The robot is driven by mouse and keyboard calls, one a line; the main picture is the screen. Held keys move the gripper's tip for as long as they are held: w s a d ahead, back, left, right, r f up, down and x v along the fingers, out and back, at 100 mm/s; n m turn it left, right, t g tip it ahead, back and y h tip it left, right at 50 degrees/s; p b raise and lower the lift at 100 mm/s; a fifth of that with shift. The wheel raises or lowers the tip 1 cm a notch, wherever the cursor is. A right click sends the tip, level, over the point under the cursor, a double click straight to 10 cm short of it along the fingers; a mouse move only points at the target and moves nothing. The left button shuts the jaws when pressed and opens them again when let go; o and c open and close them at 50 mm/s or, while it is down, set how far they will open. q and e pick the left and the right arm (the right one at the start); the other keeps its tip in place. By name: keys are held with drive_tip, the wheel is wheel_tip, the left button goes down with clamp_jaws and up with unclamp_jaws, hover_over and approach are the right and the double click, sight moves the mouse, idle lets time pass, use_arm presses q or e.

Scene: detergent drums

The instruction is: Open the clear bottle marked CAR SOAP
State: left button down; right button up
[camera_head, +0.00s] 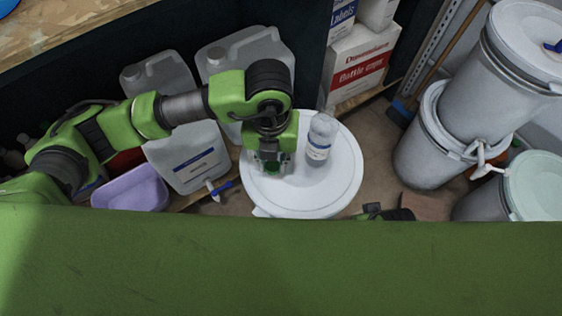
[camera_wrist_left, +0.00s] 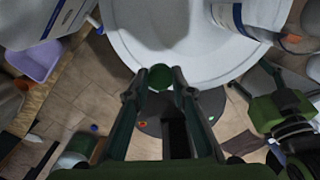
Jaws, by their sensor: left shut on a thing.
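A clear bottle (camera_head: 320,140) with a blue-and-white label stands upright on the white drum lid (camera_head: 345,185). I cannot read its label, and no coloured cap shows on its top. It also shows at the top of the left wrist view (camera_wrist_left: 232,17), cut off by the frame edge. My left gripper (camera_head: 270,162) is over the lid, left of the bottle and apart from it. Its fingers are shut on a round green cap (camera_wrist_left: 160,77), which shows between the fingertips in the left wrist view. My right gripper (camera_head: 385,213) shows only partly, near the lid's lower right.
Large translucent jugs (camera_head: 188,155) and a lilac tub (camera_head: 130,190) stand on the left. Grey lidded drums (camera_head: 432,150) stand on the right. A box with a red label (camera_head: 357,70) is behind the lid. The lid's right and front parts are clear.

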use_arm(q)
drive_tip(key=w+f, duration=0.2)
drive_tip(key=f, duration=0.1)
drive_tip(key=w+d+f, duration=0.1)
drive_tip(key=shift+d+f+b, duration=0.1)
drive_tip(key=shift+f+b, duration=0.2)
drive_tip(key=shift+b, duration=0.1)
drive_tip(key=f, duration=0.3)
drive_tip(key=shift+w+d+b, duration=0.1)
drive_tip(key=shift+w+b, duration=0.2)
drive_tip(key=shift+b, duration=0.05)
drive_tip(key=shift+f, duration=0.25)
use_arm(e)
wheel_tip(320, 180, up, 6)
drive_tip(key=shift+s+r, duration=0.25)
drive_tip(key=shift+s, duration=0.2)
use_arm(q)
drive_tip(key=shift+f, duration=0.15)
use_arm(e)
drive_tip(key=shift+d, duration=0.1)
use_arm(q)
drive_tip(key=c, duration=1.8)
unclamp_jaws()
drive_tip(key=shift+o, duration=0.2)
use_arm(e)
drive_tip(key=shift+r, duration=0.2)
